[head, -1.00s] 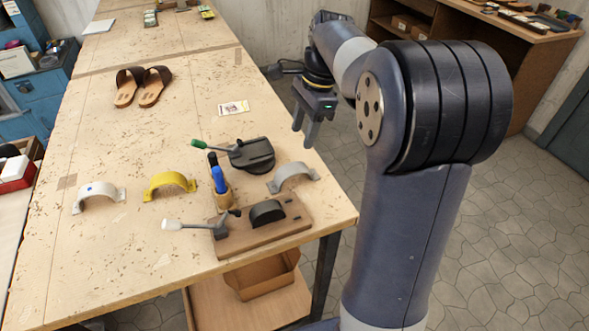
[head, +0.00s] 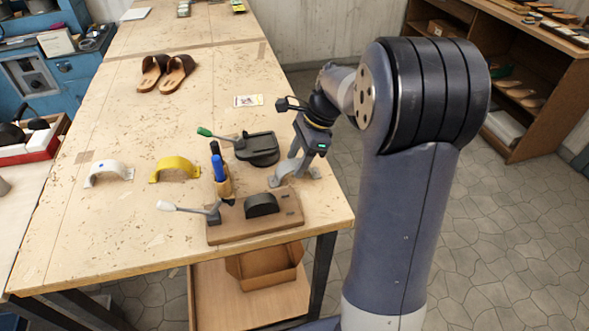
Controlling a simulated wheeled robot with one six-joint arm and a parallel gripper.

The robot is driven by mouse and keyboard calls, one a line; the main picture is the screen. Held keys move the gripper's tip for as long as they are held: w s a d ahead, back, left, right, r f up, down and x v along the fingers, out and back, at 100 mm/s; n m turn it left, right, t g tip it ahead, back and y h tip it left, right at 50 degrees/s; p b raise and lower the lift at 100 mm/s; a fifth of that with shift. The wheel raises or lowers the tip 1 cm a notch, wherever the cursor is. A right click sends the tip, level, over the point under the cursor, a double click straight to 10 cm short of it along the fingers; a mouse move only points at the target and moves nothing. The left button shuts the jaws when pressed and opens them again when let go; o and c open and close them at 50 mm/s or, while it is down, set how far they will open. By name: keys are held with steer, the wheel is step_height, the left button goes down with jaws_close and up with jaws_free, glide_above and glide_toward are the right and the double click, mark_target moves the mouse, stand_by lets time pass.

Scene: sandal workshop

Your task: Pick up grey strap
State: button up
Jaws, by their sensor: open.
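The grey strap (head: 278,178) is an arched band with flat feet, standing near the right edge of the workbench (head: 120,235). My gripper (head: 299,166) is open, with its fingers pointing down at the strap's arch. The fingers overlap the strap in the picture and hide part of it. I cannot tell whether they touch it.
A yellow strap (head: 175,165) and a white strap with a blue dot (head: 107,172) stand to the left. Sandals (head: 166,73) lie farther back.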

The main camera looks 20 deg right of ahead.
mark_target(294, 164)
steer(key=shift+x, duration=1.1)
steer(key=c, duration=0.8)
step_height(294, 164, up, 10)
steer(key=shift+r, duration=0.1)
